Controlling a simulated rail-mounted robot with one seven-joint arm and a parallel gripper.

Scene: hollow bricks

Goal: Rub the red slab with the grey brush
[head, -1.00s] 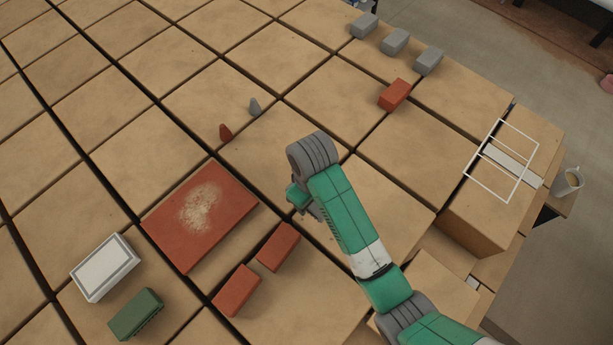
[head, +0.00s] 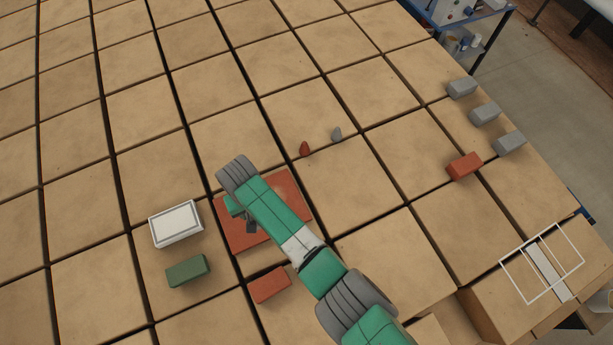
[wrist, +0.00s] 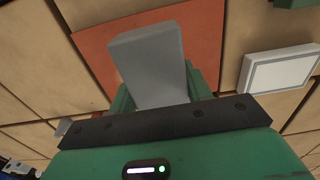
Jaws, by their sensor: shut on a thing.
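The red slab (head: 289,189) lies flat on the tiled surface at the centre left of the head view, partly covered by my arm. It also shows behind the held piece in the wrist view (wrist: 95,50). My gripper (head: 243,213) is over the slab. In the wrist view it is shut on a plain grey block, the grey brush (wrist: 150,65), gripped between its green fingers. The brush's underside is hidden, so I cannot tell whether it touches the slab. The pale dusty patch on the slab is hidden now.
A white framed box (head: 176,225) and a green block (head: 188,270) stand left of the slab. A red brick (head: 270,285) lies in front of it. Small red (head: 304,148) and grey (head: 337,134) wedges lie beyond. Grey blocks (head: 484,113) and another red brick (head: 464,166) stand far right.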

